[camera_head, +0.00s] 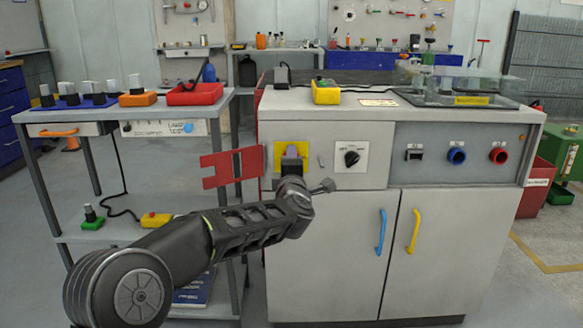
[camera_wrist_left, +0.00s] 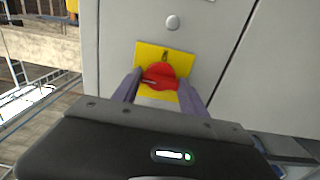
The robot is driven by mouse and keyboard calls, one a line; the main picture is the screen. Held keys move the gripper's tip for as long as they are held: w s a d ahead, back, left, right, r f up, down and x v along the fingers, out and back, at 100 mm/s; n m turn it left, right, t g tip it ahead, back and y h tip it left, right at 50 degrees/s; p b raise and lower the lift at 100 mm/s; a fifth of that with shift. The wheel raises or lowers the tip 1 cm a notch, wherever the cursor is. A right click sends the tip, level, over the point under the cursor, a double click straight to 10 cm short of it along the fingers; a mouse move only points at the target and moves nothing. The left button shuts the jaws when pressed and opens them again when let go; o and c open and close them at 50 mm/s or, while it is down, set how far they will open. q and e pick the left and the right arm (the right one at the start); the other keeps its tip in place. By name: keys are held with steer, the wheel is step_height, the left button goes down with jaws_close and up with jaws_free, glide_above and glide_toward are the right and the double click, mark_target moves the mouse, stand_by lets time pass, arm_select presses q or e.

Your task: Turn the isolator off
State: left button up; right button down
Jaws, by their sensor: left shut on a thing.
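The isolator is a red knob (camera_wrist_left: 160,75) on a yellow plate (camera_wrist_left: 149,52) on the grey cabinet front. In the head view the yellow plate (camera_head: 281,147) shows at the cabinet's upper left, and the knob is hidden behind my gripper. My left gripper (camera_wrist_left: 158,84) has its purple-grey fingers on both sides of the red knob and is shut on it. The gripper also shows in front of the plate in the head view (camera_head: 292,157). A dark pointer mark shows on the plate above the knob. My right gripper is not in view.
A red panel (camera_head: 222,168) stands out to the left of the isolator. A black rotary switch (camera_head: 351,155) and blue (camera_head: 456,156) and red (camera_head: 498,156) round sockets are further right. Blue (camera_head: 381,231) and yellow (camera_head: 414,231) door handles are below. A side trolley (camera_head: 180,131) stands left.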

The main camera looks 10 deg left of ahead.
arm_select(q)
steer(key=shift+f, duration=0.1)
steer(key=o, duration=1.4)
steer(key=shift+c, duration=0.2)
steer(key=p+v, duration=0.1)
steer(key=v, duration=0.6)
steer(key=shift+s, duration=0.4)
steer(key=shift+d, duration=0.1)
